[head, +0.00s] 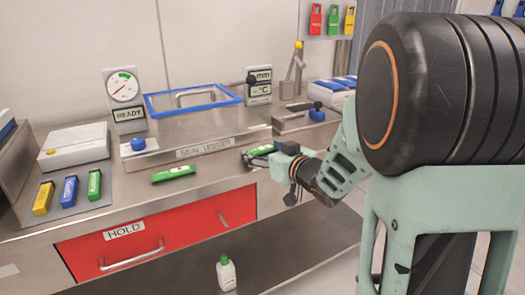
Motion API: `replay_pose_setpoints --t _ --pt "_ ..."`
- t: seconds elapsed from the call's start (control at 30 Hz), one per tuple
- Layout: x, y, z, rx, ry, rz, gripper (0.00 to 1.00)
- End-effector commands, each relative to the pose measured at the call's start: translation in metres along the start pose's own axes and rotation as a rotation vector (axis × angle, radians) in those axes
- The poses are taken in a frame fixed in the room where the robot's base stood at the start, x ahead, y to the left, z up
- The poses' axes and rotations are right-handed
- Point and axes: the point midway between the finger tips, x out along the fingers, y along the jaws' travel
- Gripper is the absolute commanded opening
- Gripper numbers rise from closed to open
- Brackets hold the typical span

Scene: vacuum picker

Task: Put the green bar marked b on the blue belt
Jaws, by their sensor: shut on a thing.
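My gripper (266,157) is at the front edge of the steel counter, right of the middle. A second green bar (173,173) lies flat on the counter to the left of my gripper, with a light label. A third green bar (94,185) is at the left on a grey mat. The letters on the bars are too small to read, so I cannot tell which is b. I cannot make out a blue belt in this view.
A yellow bar (43,198) and a blue bar (69,191) lie on the mat. A blue-framed panel (157,114), a round gauge (123,87) and a white box (75,147) stand behind. A red drawer (160,245) is below.

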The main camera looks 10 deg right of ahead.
Motion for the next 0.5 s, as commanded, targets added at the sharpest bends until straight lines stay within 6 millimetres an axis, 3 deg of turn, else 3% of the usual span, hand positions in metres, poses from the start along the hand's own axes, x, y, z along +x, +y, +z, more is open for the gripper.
replay_pose_setpoints --t 0.03,0.07,0.2,0.5 --pt "0.0007 0.0000 0.0035 0.000 0.000 0.000 0.48" --pt "0.0005 0.0000 0.0026 0.000 0.000 0.000 0.71" --pt "0.0004 -0.0001 0.0020 0.000 0.000 0.000 0.87" --pt "0.0004 -0.0001 0.0020 0.000 0.000 0.000 0.87"
